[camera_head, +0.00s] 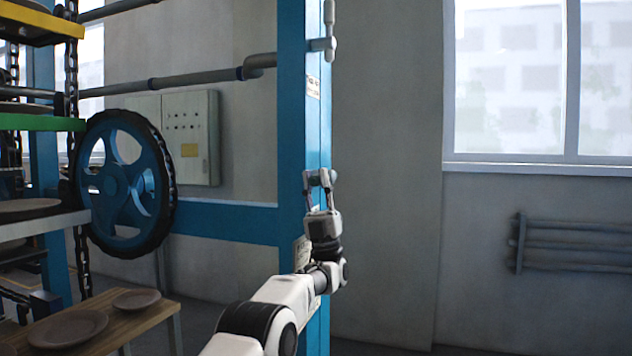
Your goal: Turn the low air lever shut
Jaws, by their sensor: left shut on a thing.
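My left gripper (320,188) reaches up from below, its fingers at the blue post. It is shut on a small grey piece at the post's lower part, which looks like the low air lever (322,176). The fingers cover much of the lever, so its exact angle is hard to tell. A second, higher lever (329,18) stands upright on a grey pipe fitting at the top of the same post. My right gripper is out of view.
The blue post (291,110) rises just behind my left gripper. A blue handwheel (125,185) and racks with plates stand at the left. A wooden bench (140,322) holds two plates. A grey cabinet (190,135) hangs behind. The space right of the post is clear.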

